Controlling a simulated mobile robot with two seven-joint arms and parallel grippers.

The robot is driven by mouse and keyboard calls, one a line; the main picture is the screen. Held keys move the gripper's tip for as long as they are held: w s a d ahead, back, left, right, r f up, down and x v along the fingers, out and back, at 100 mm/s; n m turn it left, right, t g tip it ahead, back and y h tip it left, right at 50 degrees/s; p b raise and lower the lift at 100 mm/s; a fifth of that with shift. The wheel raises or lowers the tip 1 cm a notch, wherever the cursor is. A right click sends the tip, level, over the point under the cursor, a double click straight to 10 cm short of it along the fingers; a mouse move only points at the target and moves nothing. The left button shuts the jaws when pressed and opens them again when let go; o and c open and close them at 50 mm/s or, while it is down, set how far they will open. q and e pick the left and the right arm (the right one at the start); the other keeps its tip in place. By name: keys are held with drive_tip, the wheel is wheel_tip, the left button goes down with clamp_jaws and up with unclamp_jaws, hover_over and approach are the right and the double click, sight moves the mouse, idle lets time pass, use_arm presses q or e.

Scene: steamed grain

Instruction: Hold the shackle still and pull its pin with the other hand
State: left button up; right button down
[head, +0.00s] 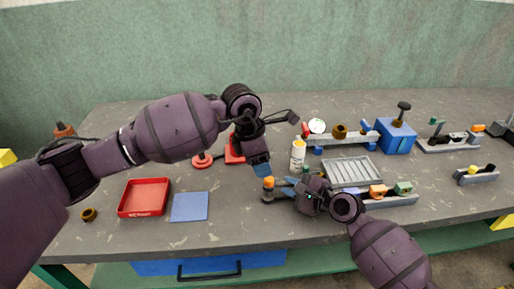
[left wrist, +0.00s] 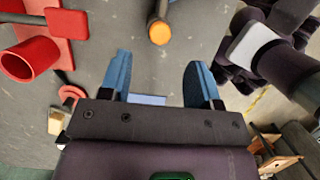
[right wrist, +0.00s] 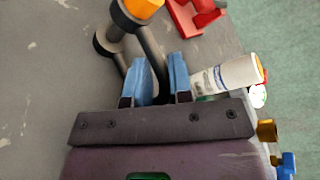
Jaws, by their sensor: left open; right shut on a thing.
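The shackle (head: 267,195) is dark grey with an orange-headed pin (head: 268,181), near the middle front of the bench. In the right wrist view its dark bow (right wrist: 151,52) runs down between the blue fingers, and the orange pin head (right wrist: 143,7) is at the top edge. My right gripper (head: 287,187) is shut on the shackle from the right. My left gripper (head: 262,170) is open and empty, just above and behind the pin head. In the left wrist view the orange pin head (left wrist: 160,33) lies beyond the open fingers, between their lines and apart from them.
A red tray (head: 144,211) and a blue mat (head: 189,207) lie left of the shackle. A red stand (head: 234,152) is behind my left gripper. A white bottle (head: 298,154) and a grey ridged tray (head: 352,173) stand close to my right gripper. Bare bench lies between mat and shackle.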

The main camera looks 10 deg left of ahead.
sight(268, 179)
use_arm(q)
drive_tip(key=shift+x, duration=3.05)
drive_tip(key=c, duration=1.1)
drive_tip(key=shift+o, duration=0.2)
drive_tip(key=shift+d+v, duration=0.2)
drive_tip(key=shift+v, duration=0.95)
